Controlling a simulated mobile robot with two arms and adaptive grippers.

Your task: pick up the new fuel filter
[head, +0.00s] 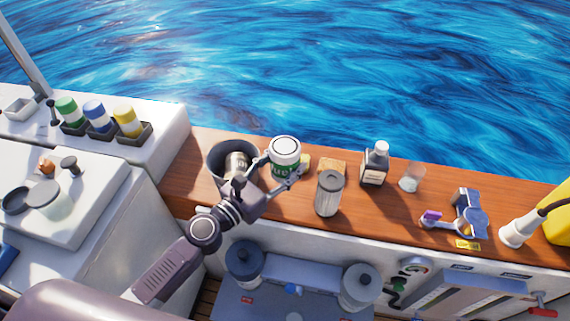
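My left gripper (281,168) reaches in from the lower left, with one finger against each side of the can. It looks shut on the can. The can's lower part is partly hidden by the gripper, and I cannot tell whether its base is clear of the wood. My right gripper is not in view.
Water lies beyond. Two lidded housings stand below.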

